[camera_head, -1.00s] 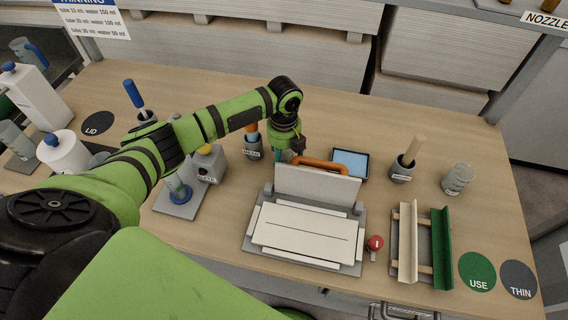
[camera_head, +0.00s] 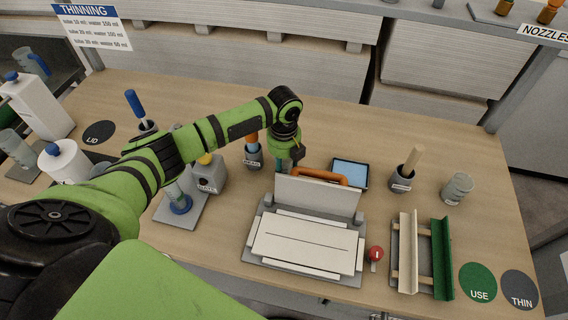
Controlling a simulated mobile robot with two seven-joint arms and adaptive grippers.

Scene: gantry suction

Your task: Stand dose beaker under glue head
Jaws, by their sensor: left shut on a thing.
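My left gripper (camera_head: 287,158) reaches down behind the upright white plate of a press-like fixture, near the left end of its orange handle (camera_head: 322,177). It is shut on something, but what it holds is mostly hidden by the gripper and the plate. A clear beaker (camera_head: 457,189) stands upright at the right of the table. I cannot tell which vessel is the dose beaker, nor clearly make out the glue head. My right gripper is not in view.
The white fixture (camera_head: 302,262) fills the front middle. A grey block (camera_head: 207,178) and a tool cup (camera_head: 254,157) stand left of the gripper. A tablet (camera_head: 350,173), another cup (camera_head: 402,180) and a green channel (camera_head: 442,258) are at right. The table's back strip is clear.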

